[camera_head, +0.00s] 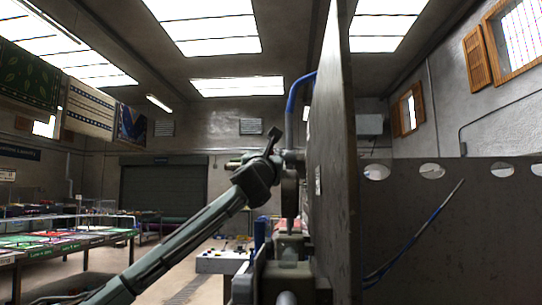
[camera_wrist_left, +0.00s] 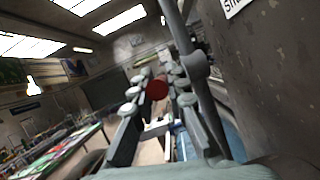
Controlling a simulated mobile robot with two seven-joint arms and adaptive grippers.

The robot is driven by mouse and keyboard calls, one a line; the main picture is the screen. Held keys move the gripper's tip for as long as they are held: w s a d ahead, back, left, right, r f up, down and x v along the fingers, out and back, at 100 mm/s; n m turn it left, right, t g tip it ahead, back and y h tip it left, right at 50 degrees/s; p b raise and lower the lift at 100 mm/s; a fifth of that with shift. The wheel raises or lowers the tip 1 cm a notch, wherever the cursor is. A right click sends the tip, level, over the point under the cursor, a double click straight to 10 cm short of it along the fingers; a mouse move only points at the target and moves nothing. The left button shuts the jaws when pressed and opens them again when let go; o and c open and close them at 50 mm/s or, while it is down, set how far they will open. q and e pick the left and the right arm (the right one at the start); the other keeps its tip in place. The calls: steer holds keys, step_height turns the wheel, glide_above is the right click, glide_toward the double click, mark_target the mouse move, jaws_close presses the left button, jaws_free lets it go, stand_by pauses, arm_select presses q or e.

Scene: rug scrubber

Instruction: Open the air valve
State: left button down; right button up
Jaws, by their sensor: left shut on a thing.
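My left gripper (camera_head: 272,152) is raised beside the grey upright pipe fitting (camera_head: 291,190) at the edge of a tall dark panel. In the left wrist view the two fingers of the left gripper (camera_wrist_left: 157,84) stand on either side of a red round piece (camera_wrist_left: 156,89), apparently the air valve's handle. The gripper is shut on it. The valve's body is mostly hidden, and I cannot tell how far it is turned. My right gripper is not in view.
The tall dark panel (camera_head: 334,170) stands close on the right of the gripper. A blue hose (camera_head: 291,100) runs up from the fitting. A lower wall with oval holes (camera_head: 430,220) is at right. A long table with coloured rugs (camera_head: 60,240) is at left.

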arm_select(q)
steer(key=shift+r, duration=0.1)
stand_by(0.3)
steer(key=shift+r+g+y, duration=0.3)
steer(key=shift+r+g, duration=0.4)
steer(key=shift+g, duration=0.5)
steer(key=g, duration=0.1)
steer(key=r+g, duration=0.1)
steer(key=g, duration=0.1)
steer(key=shift+w+r+n, duration=0.15)
steer(key=shift+w+n, duration=0.15)
steer(key=shift+w+r+g, duration=0.1)
steer(key=shift+w+g, duration=0.05)
steer(key=shift+g, duration=0.55)
steer(key=shift+w, duration=0.1)
steer(key=c, duration=1.5)
jaws_free()
steer(key=shift+r, duration=0.1)
steer(key=d+v, duration=0.1)
steer(key=v, duration=1.1)
steer(key=shift+a+r, duration=0.2)
steer(key=shift+a, duration=0.2)
